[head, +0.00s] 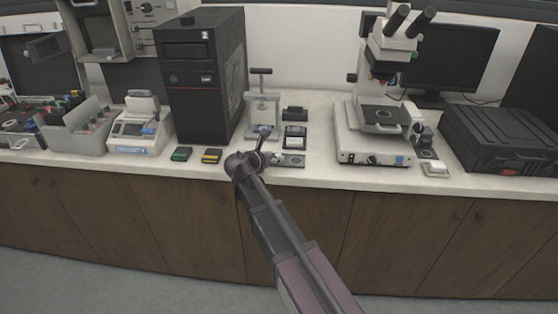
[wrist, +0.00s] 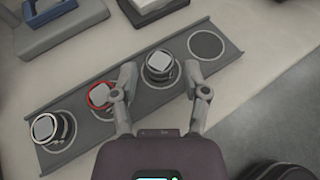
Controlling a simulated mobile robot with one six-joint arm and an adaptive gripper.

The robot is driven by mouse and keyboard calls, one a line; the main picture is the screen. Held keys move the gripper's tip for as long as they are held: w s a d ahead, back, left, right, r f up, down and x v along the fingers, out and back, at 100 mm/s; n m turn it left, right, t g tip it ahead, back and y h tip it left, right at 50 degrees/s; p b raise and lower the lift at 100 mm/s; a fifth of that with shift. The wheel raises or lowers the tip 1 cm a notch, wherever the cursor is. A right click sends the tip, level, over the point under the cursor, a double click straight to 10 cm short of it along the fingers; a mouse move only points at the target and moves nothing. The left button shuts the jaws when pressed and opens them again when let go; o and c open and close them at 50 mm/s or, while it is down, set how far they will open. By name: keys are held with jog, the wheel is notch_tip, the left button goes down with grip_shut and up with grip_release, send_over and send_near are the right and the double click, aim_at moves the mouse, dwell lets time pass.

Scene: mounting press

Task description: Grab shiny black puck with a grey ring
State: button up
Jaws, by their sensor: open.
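In the wrist view a long grey tray (wrist: 78,103) lies slantwise with round places in a row. A dark puck with a pale grey ring and a light square on top (wrist: 160,65) sits between the fingertips of my gripper (wrist: 160,71). My gripper is open, with one finger on each side of this puck and visible gaps. A red-ringed puck (wrist: 102,95) sits just left of the left finger. Another dark puck with a whitish ring (wrist: 50,128) is at the tray's left end. In the head view my arm hides part of the tray (head: 301,161).
The tray's right-end place (wrist: 206,45) is empty. In the head view a small hand press (head: 262,108), black tower (head: 203,75) and microscope (head: 385,115) stand nearby.

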jog(key=shift+x, duration=1.15)
jog(key=c, duration=0.7)
